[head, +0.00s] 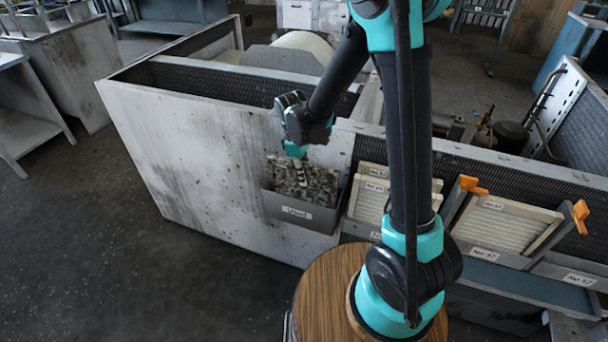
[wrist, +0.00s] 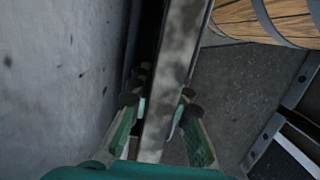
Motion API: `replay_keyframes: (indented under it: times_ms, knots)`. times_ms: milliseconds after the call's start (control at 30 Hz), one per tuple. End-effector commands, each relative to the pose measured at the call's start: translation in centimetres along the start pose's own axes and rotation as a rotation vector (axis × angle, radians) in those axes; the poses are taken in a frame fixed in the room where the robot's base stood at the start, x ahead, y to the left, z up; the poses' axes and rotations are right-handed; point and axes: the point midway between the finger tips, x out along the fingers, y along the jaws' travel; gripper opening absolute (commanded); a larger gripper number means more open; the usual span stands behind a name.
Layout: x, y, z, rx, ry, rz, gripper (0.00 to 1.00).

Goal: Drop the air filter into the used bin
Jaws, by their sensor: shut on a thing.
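The air filter (head: 318,183) is a dirty, speckled grey panel, upright against the housing's pale side wall. My gripper (head: 300,172) comes down on it from above and is shut on its top edge. In the wrist view the filter (wrist: 178,50) runs as a narrow grey strip between my two fingers (wrist: 157,112). The used bin (head: 325,217) is a grey box labelled "Used" on the wall. The filter's lower part is hidden behind the bin's front, so it is at least partly inside. Whether it touches the bottom cannot be seen.
Paler filters in frames stand right of the bin, one leaning pair (head: 368,197) and one larger (head: 505,228) between orange clips (head: 580,215). The housing's stained side wall (head: 210,150) rises close behind the bin. Open dark floor (head: 110,250) lies to the left.

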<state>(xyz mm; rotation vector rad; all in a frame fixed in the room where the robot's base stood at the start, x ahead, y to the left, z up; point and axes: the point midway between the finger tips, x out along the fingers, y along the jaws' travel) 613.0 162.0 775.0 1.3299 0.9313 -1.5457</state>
Motion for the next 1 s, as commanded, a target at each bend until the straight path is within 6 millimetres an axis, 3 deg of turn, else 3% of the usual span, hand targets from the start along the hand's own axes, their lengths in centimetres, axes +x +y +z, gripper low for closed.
replay_keyframes:
  times_ms: [367,400,567,1000]
  knots:
    - [0.83,0.01,-0.13,0.0,0.0,0.0,0.0]
    - [0.83,0.01,-0.13,0.0,0.0,0.0,0.2]
    - [0.82,0.0,-0.12,0.0,0.0,0.0,0.39]
    - [-0.13,-0.02,0.05,0.0,0.0,0.0,0.39]
